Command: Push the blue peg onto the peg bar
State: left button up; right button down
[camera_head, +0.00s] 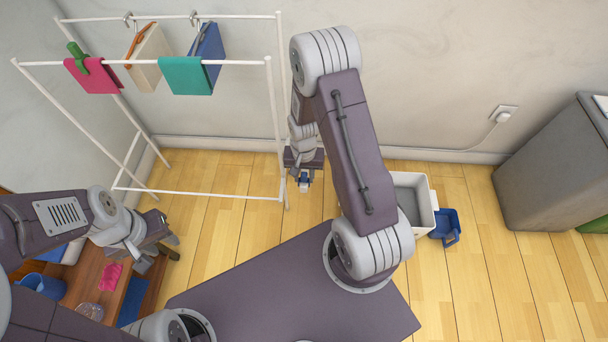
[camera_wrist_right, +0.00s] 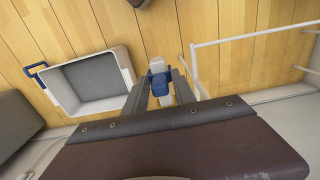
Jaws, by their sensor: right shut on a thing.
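A blue peg (camera_wrist_right: 158,88) sits between the fingers of my right gripper (camera_wrist_right: 161,82) in the right wrist view. My right gripper (camera_head: 304,180) is shut on it and hangs just right of the white rack in the head view, apart from the rack's bars. The blue peg also shows small at the fingertips (camera_head: 304,178). The rack's front bar (camera_head: 140,62) carries a pink cloth (camera_head: 91,76) with a green peg (camera_head: 79,57) on it, and a teal cloth (camera_head: 187,76). I cannot tell which bar is the peg bar. My left gripper (camera_head: 163,243) is over the wooden table at lower left; its jaw state is unclear.
A cream bag (camera_head: 148,58) and a blue folder-like item (camera_head: 207,52) hang from the rear bar. A blue bucket (camera_head: 42,285) and a pink cloth (camera_head: 110,277) are at lower left.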

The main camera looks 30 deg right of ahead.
jog(key=shift+f, duration=0.25)
jog(key=c, duration=0.9)
grip_release()
jog(key=shift+c, duration=0.2)
jog(key=shift+r, duration=0.15)
notch_tip(320, 180, up, 8)
jog(key=p, duration=0.3)
jog(key=shift+p, duration=0.35)
jog(key=shift+r, duration=0.45)
